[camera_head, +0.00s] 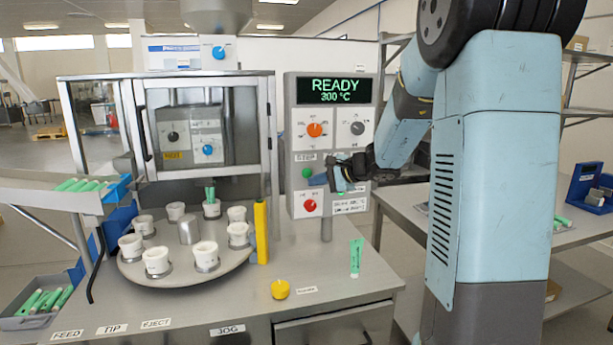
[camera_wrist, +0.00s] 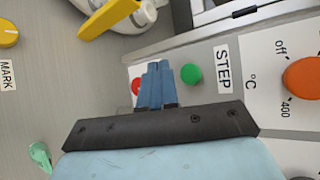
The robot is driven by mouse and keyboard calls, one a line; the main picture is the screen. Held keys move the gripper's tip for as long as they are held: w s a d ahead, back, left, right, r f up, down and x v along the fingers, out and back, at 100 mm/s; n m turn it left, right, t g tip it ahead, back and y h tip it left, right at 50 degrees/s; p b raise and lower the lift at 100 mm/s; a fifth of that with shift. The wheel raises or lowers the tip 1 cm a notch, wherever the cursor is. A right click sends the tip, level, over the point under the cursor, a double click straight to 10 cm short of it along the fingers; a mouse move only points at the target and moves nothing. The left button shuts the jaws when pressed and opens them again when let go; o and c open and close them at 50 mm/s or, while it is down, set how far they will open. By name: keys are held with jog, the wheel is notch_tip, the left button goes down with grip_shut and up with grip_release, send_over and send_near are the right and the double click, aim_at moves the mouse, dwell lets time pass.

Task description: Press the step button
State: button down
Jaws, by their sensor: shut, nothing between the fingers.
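The green step button (camera_head: 307,173) is on the grey control panel (camera_head: 341,88), below a STEP label. In the wrist view the green button (camera_wrist: 191,73) is beside the STEP label (camera_wrist: 223,70), to the right of my fingertips. My gripper (camera_head: 318,181) is shut and empty, with its blue fingers together in front of the panel, just right of and below the button in the head view. In the wrist view my gripper (camera_wrist: 157,68) appears close to the button but apart from it. I cannot tell the exact distance to the panel.
A red button (camera_head: 310,205) is below the green one, partly hidden by my fingers in the wrist view. Orange (camera_head: 315,130) and grey (camera_head: 357,128) knobs are above. A turntable (camera_head: 205,272) with several white cups and a yellow post (camera_head: 261,232) stand left.

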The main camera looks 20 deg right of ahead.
jog(key=shift+w, duration=2)
jog(key=shift+w, duration=0.15)
dwell(0.5)
jog(key=shift+w+r, duration=0.1)
jog(key=shift+w, duration=0.15)
jog(key=shift+w, duration=0.5)
dwell(1.0)
jog(key=shift+s, duration=3.45)
jog(key=shift+s, duration=0.1)
